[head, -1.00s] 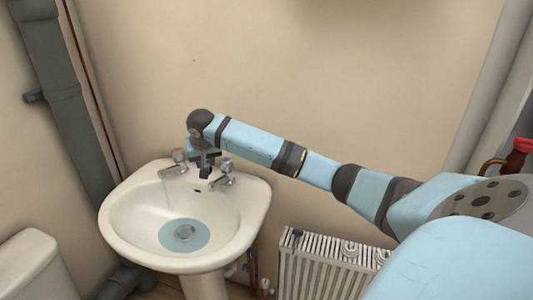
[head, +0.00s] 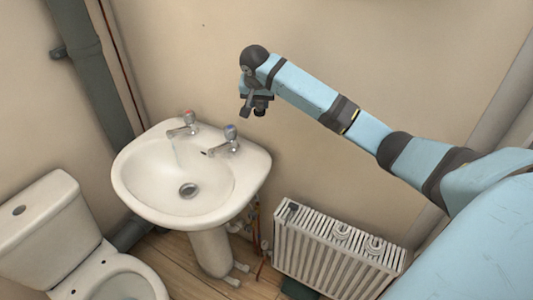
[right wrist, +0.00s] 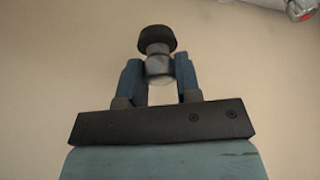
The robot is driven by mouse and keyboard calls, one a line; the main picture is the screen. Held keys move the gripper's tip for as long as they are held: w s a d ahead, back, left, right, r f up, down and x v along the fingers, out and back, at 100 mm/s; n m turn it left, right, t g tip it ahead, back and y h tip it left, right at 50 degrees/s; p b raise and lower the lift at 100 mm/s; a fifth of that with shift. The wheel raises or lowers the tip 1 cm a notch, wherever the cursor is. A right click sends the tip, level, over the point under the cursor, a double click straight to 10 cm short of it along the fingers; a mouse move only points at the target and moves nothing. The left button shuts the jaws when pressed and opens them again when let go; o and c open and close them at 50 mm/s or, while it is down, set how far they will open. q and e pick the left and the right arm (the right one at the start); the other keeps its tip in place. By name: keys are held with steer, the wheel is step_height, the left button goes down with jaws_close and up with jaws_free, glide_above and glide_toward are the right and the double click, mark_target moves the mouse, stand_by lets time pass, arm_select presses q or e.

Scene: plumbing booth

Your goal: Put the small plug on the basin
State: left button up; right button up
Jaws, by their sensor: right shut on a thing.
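The white basin (head: 240,178) stands on a pedestal against the wall, with a round drain (head: 189,190) in its bowl that looks dark in the middle. My right gripper (head: 256,106) is up and to the right of the basin's taps, against the wall behind, apart from the basin. In the right wrist view my right gripper (right wrist: 158,76) is shut on the small plug (right wrist: 156,39), which has a black round end and a grey body between the blue fingers. In the head view the plug is too small and dark to make out clearly. My left gripper is not in view.
A red-marked tap (head: 188,121) and a blue-marked tap (head: 230,139) stand on the basin's back rim. A thin pale stream shows below the red one. A radiator (head: 335,250) is at right, a toilet (head: 60,225) at left.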

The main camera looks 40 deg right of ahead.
steer(key=shift+s+d+r, duration=0.15)
steer(key=shift+d+r, duration=0.05)
steer(key=shift+s+d+f, duration=0.1)
steer(key=shift+f, duration=0.05)
step_height(320, 180, down, 20)
steer(key=shift+r, duration=0.15)
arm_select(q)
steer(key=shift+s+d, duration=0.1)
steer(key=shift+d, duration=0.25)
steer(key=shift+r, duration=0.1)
arm_select(e)
steer(key=o, duration=0.9)
steer(key=shift+o, duration=0.2)
